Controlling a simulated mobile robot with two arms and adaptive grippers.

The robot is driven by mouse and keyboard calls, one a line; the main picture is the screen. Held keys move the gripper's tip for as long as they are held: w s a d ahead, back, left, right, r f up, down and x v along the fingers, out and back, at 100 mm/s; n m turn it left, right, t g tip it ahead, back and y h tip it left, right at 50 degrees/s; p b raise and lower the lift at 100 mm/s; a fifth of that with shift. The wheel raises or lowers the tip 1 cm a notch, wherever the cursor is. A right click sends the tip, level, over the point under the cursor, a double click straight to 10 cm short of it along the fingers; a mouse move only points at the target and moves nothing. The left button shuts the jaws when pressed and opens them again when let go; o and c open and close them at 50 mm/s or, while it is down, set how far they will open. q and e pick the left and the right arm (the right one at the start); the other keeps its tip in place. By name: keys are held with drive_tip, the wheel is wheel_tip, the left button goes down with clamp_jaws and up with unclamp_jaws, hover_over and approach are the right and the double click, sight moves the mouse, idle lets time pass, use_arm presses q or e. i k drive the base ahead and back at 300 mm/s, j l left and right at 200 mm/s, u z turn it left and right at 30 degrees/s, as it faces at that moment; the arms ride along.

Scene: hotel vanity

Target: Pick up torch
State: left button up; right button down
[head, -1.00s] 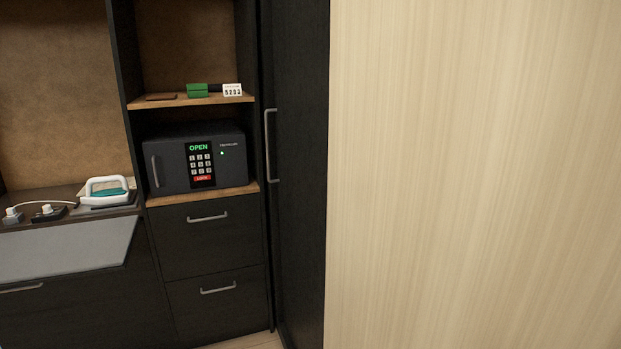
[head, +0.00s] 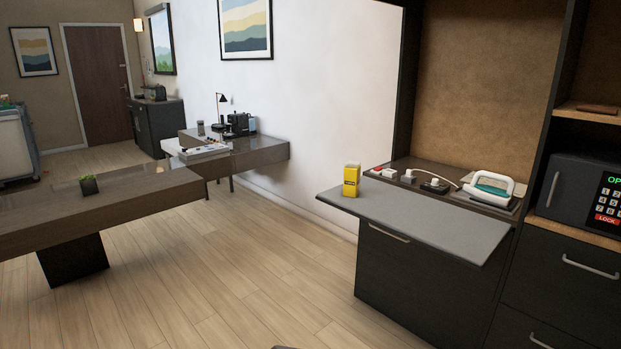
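I cannot make out a torch in the head view. Neither of my grippers is in view. The shelf (head: 590,115) at the right edge shows only in part, with a flat brown item (head: 598,109) on it. The rest of that shelf is cut off by the picture edge.
A fold-down grey board (head: 425,222) juts out with a yellow box (head: 351,180) on it. Behind are an iron (head: 490,188) and plugs; a safe (head: 577,190) stands right. A low table (head: 120,205) is left, a desk (head: 255,153) farther back. Wooden floor (head: 230,270) between is clear.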

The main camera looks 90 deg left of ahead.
sight(352, 169)
drive_tip(key=j+u, duration=0.1)
drive_tip(key=u, duration=2.4)
